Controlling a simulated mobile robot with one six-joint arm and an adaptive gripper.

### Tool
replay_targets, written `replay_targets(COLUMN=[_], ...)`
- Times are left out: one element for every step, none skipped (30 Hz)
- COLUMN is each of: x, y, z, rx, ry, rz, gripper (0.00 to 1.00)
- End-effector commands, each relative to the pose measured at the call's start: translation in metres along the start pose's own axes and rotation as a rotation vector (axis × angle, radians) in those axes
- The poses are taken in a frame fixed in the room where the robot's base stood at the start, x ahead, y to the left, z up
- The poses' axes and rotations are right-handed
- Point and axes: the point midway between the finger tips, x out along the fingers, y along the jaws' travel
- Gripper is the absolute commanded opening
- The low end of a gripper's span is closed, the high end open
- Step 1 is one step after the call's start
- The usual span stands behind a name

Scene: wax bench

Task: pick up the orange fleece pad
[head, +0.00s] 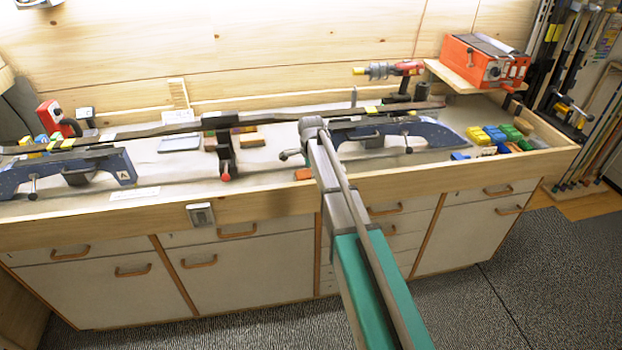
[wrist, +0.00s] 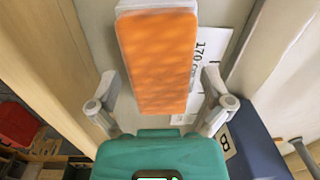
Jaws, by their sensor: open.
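The orange fleece pad (wrist: 160,60) lies lengthwise in the wrist view, its quilted orange face toward the camera and a pale edge at its far end. Its near end reaches between the fingers of my gripper (wrist: 159,75). The gripper is open, with one finger to each side of the pad and a visible gap on both sides. I cannot tell how far above the pad the fingertips are. In the head view a small orange part of the pad (head: 304,174) shows at the bench's front edge, left of my arm; my fingers cannot be made out there.
A white printed label (wrist: 209,45) lies beside the pad. A dark blue support marked B (wrist: 252,150) stands close on the right. The bench's wooden front rail (head: 265,207) runs near the pad. Coloured blocks (head: 495,137) sit at the bench's right end.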

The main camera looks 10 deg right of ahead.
Motion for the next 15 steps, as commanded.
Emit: replay_targets(x=[-0.0003,-0.0003,-0.0003,-0.0003,-0.0003,-0.0003,-0.0003,-0.0003,-0.0003,-0.0003,-0.0003,-0.0003,-0.0003,-0.0003,-0.0003], y=[0.0,0.0,0.0,0.0,0.0,0.0,0.0,0.0,0.0,0.0,0.0,0.0,0.0,0.0,0.0], z=[0.0,0.0,0.0,0.0,0.0,0.0,0.0,0.0,0.0,-0.0001,-0.0001,-0.0001,-0.0001,-0.0001,-0.0002], rx=[0.0,0.0,0.0,0.0,0.0,0.0,0.0,0.0,0.0,0.0,0.0,0.0,0.0,0.0,0.0], ry=[0.0,0.0,0.0,0.0,0.0,0.0,0.0,0.0,0.0,0.0,0.0,0.0,0.0,0.0,0.0], rz=[0.0,0.0,0.0,0.0,0.0,0.0,0.0,0.0,0.0,0.0,0.0,0.0,0.0,0.0,0.0], gripper=[1.0,1.0,1.0,1.0,1.0,1.0,1.0,1.0,1.0,1.0,1.0,1.0,0.98,0.93,0.85])
